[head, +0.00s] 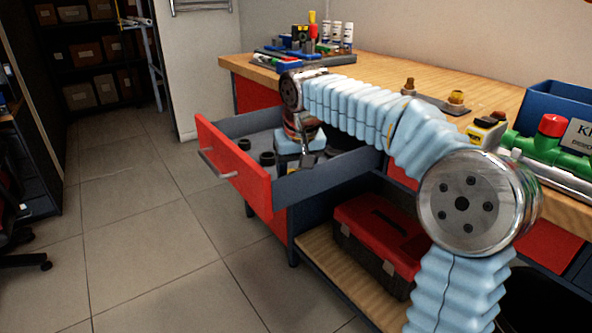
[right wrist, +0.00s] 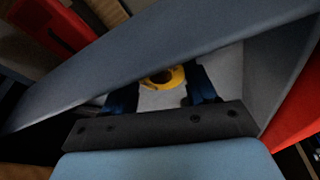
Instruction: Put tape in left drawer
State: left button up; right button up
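The yellow ring of tape (right wrist: 162,77) lies inside the open drawer, on its pale floor, in the right wrist view. The drawer with the red front (head: 235,165) is pulled out at the left end of the workbench. My right arm reaches over the bench, and my right gripper (head: 307,160) points down into the drawer. Its two blue fingers (right wrist: 162,90) stand wide apart on either side of the tape, apparently with small gaps. My left gripper is not in view.
Small dark round parts (head: 266,158) stand in the drawer. The drawer's grey side wall (head: 325,172) is close to my gripper. A red-lidded toolbox (head: 380,235) sits on the shelf below. Green pipes and a blue bin (head: 560,100) are on the bench.

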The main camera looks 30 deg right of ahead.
jog(key=o, duration=0.4)
jog(key=shift+o, duration=0.2)
jog(key=shift+r, duration=0.3)
jog(key=p+v, duration=0.2)
jog(key=v, duration=0.9)
jog(key=shift+r+p, duration=0.35)
jog(key=shift+r, duration=0.05)
